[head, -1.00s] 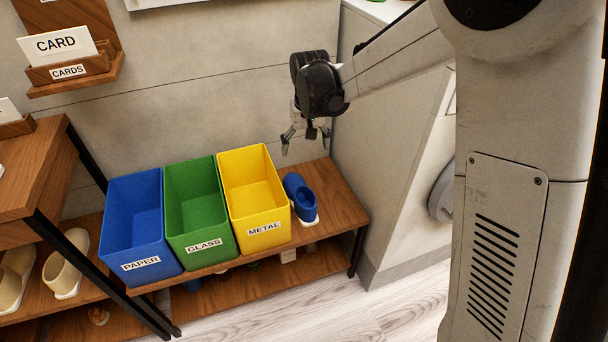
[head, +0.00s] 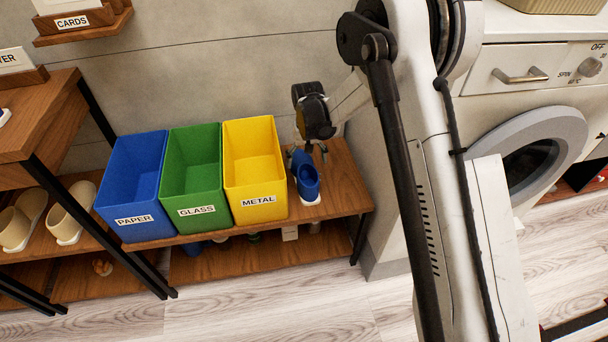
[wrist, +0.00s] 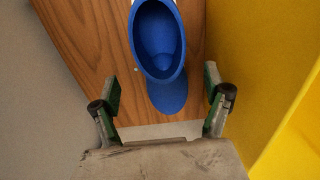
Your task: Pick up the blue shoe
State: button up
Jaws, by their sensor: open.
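The blue shoe (head: 307,182) stands on the wooden bench top, just right of the yellow METAL bin. In the wrist view the shoe (wrist: 160,45) is at the top middle, with its round opening facing the camera and a blue flap pointing down between the fingers. My gripper (head: 307,152) is low over the far end of the shoe, partly hiding it. In the wrist view my gripper (wrist: 162,95) is open, one finger on each side of the shoe's near end. I see no contact between the fingers and the shoe.
The yellow bin (head: 255,170) stands close to the left of the shoe, with green (head: 190,180) and blue (head: 135,190) bins beyond. The wooden bench (head: 345,190) is bare to the right. A washing machine (head: 525,140) stands further right. The wall is behind.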

aim_at(305, 177)
notch_tip(305, 177, down, 2)
jog(key=shift+f, duration=0.15)
jog(key=shift+w+a+f+b, duration=0.15)
jog(key=shift+f+b, duration=0.6)
jog(key=shift+f, duration=0.55)
jog(key=shift+w+a+f+b, duration=0.1)
jog(key=shift+f+b, duration=0.6)
jog(key=shift+f, duration=0.6)
jog(key=shift+c, duration=0.4)
jog(key=c, duration=1.5)
jog(key=shift+o, duration=0.2)
jog(key=shift+r, duration=0.1)
